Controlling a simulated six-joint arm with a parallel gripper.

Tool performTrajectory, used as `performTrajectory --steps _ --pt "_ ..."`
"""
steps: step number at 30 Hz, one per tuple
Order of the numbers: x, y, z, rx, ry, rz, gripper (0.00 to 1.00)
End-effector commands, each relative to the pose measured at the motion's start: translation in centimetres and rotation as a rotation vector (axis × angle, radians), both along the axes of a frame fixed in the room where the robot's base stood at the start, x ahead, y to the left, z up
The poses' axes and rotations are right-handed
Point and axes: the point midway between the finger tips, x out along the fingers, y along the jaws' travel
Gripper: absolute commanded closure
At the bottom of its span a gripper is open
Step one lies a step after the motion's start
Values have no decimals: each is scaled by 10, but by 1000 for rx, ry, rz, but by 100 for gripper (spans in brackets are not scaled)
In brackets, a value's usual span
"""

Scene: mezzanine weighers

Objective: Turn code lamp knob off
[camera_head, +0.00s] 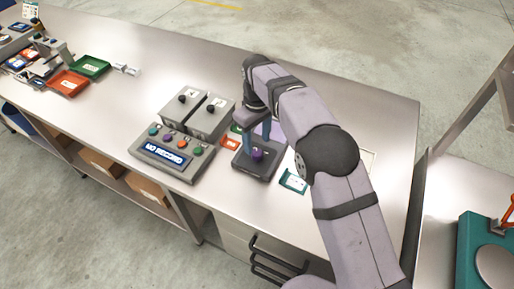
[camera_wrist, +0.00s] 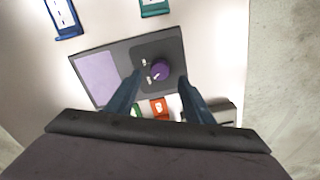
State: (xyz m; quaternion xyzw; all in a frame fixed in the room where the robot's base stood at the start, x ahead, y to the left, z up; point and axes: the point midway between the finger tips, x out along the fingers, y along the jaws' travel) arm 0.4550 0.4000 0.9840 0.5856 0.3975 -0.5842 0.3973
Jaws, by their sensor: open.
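A purple knob (camera_wrist: 160,70) stands on a dark grey box with a lilac panel (camera_wrist: 97,78). I take this to be the code lamp, though no name on it is readable. The box also shows in the head view (camera_head: 258,168), with the knob (camera_head: 257,154) partly behind my fingers. My gripper (camera_wrist: 158,85) is open, one finger on each side of the knob in the wrist view. Its blue fingers (camera_head: 260,133) point down over the box. I cannot tell whether they touch the knob. Small white marks lie beside the knob; its setting is unclear.
Small orange (camera_head: 231,142) and teal (camera_head: 293,181) card holders lie close by. The table's right end is mostly clear.

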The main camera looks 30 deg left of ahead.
Motion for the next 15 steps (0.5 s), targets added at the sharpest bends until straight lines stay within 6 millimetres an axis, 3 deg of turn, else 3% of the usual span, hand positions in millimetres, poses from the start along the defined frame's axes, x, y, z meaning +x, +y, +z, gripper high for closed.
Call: performTrajectory --steps 6,15 --pt "0 0 21 1 -1 0 52" --pt "0 0 26 0 0 0 52"
